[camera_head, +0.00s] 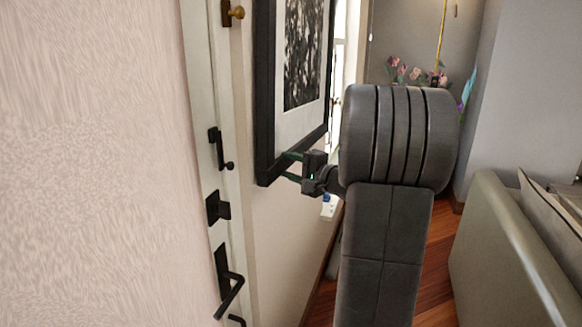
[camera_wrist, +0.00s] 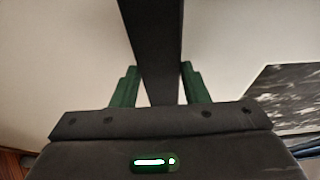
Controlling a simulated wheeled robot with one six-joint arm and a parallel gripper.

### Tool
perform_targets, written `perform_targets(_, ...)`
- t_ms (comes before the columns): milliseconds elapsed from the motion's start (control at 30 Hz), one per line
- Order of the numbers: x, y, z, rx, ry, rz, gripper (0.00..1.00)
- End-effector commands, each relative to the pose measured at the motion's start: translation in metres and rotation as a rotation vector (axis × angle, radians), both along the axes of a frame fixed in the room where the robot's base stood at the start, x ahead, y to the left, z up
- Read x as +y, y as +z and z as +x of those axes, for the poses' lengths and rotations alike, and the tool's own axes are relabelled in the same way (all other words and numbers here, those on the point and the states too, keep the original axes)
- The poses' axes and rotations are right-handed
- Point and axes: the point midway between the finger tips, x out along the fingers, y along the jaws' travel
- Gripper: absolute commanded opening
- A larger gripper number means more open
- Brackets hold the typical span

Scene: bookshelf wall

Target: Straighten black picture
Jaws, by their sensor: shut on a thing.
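The black picture (camera_head: 264,95) hangs on the wall in the head view, with a black frame, a white mat and a dark print. It also shows in the wrist view as a dark frame bar (camera_wrist: 153,45) running between the green fingers. My gripper (camera_head: 287,166) is at the lower part of the picture, near its bottom edge, and is shut on the frame. In the wrist view a finger stands on each side of the bar (camera_wrist: 161,84). The head view is oblique, so I cannot tell how far the picture is tilted. The picture's upper part is cut off.
A white door with black handles (camera_head: 230,290) is left of the picture. A grey-green sofa (camera_head: 510,260) stands at the right. Flowers (camera_head: 405,72) show at the back. Wooden floor (camera_head: 435,260) is visible between my arm and the sofa.

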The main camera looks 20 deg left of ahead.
Motion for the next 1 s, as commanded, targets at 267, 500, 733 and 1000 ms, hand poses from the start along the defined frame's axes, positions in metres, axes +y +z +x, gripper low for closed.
perform_targets(267,-0.001,-0.016,0.028,-0.037,0.0,-0.001,0.0)
perform_targets(500,-0.002,-0.022,0.056,-0.077,0.0,-0.001,0.0)
perform_targets(733,-0.002,-0.021,0.058,-0.081,0.0,-0.002,0.0)
perform_targets(1000,-0.002,-0.021,0.058,-0.08,0.0,-0.002,0.63)
